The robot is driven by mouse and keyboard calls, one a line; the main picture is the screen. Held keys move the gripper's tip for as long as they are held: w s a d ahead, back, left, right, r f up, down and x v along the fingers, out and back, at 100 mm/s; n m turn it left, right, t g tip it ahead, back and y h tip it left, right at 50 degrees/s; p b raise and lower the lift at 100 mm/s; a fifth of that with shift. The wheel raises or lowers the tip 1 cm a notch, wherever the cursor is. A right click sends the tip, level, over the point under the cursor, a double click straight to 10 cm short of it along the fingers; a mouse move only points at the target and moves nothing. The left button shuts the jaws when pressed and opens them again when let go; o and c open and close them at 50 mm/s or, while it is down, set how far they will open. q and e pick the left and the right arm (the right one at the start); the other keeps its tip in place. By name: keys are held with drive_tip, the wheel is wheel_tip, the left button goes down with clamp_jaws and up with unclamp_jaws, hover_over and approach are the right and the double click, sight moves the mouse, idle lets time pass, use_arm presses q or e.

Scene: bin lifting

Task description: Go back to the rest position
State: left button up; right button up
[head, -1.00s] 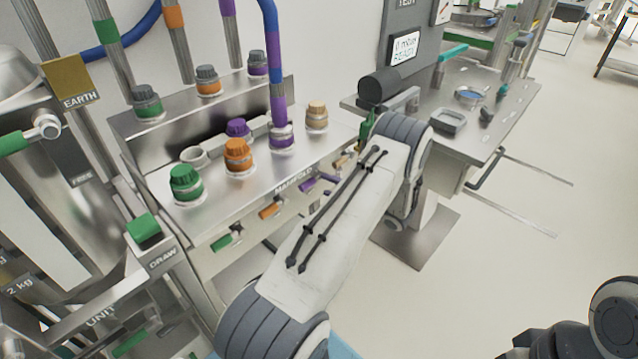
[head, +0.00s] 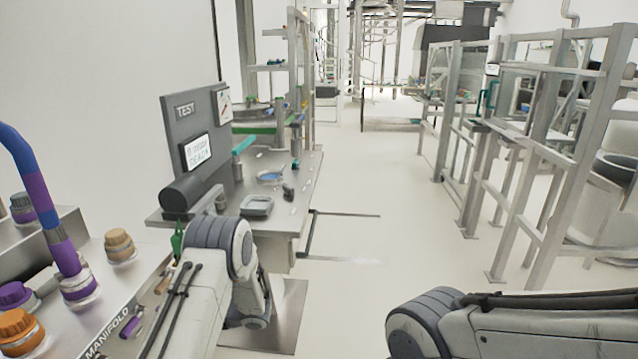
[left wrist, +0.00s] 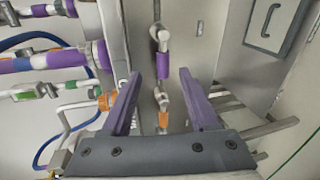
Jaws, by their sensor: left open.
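My left gripper (left wrist: 161,88) is open in the left wrist view, its two purple fingers spread apart. A pipe with a purple band (left wrist: 163,66) and a small orange part (left wrist: 163,119) shows behind the gap, and I see nothing held. In the head view my left arm reaches forward beside the manifold bench (head: 118,290), and its gripper cannot be made out there. My right arm shows at the lower right over the floor. My right gripper is out of view.
The test bench (head: 225,208) with a display, a grey tray (head: 257,206) and a blue dish (head: 270,177) stands just beyond my left arm. Metal frames (head: 545,150) stand at the right. The pale floor aisle (head: 390,190) between is clear.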

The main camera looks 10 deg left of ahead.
use_arm(q)
drive_tip(key=s+d+r+n+h+p, duration=0.25)
drive_tip(key=s+d+r+n, duration=0.25)
drive_tip(key=d+r+n, duration=0.3)
drive_tip(key=s+d+r+n+h+p, duration=0.1)
drive_tip(key=s+d+r+n+h, duration=0.4)
drive_tip(key=d, duration=0.6)
drive_tip(key=s+d+r+n+h+p, duration=0.1)
drive_tip(key=s+d+r+n+h, duration=0.3)
drive_tip(key=s+d+n, duration=0.3)
drive_tip(key=s+d+r+n+h+p, duration=0.2)
drive_tip(key=s+d+r+n+h, duration=0.3)
drive_tip(key=s+d, duration=0.6)
drive_tip(key=n, duration=0.2)
drive_tip(key=shift+s+d+r+n, duration=0.25)
drive_tip(key=shift+d+r+n, duration=0.05)
drive_tip(key=shift+r, duration=0.05)
